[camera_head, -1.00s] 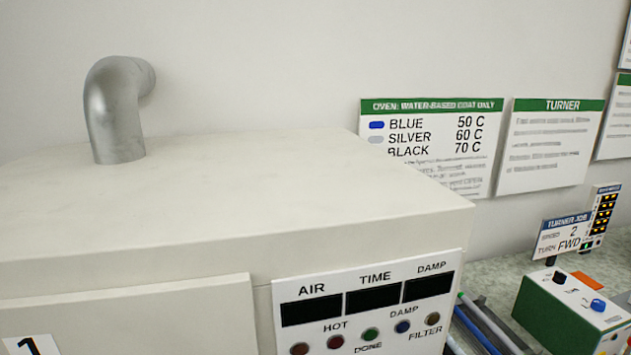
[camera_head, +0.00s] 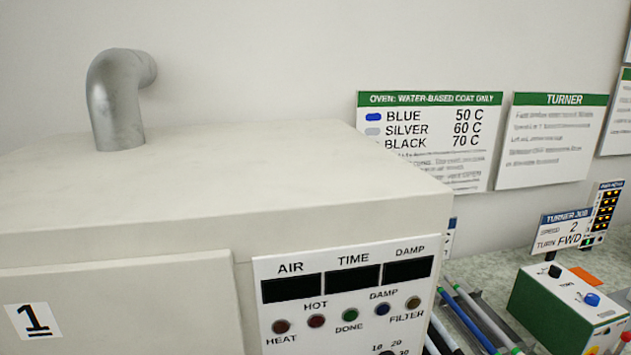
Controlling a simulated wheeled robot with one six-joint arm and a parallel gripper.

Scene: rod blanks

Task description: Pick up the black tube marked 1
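No black tube marked 1 can be made out in this view. Several slender rods (camera_head: 470,318) lie side by side to the right of the oven, some with green ends; their lower parts are cut off by the frame edge. A card with an underlined 1 (camera_head: 33,320) is on the oven's front door at lower left. My gripper does not show in the frame.
The large cream oven (camera_head: 200,190) with its control panel (camera_head: 350,290) fills the left and middle. A metal pipe (camera_head: 115,105) rises from its top. A green-and-white control box (camera_head: 570,305) and a turner job sign (camera_head: 562,230) stand on the bench at right.

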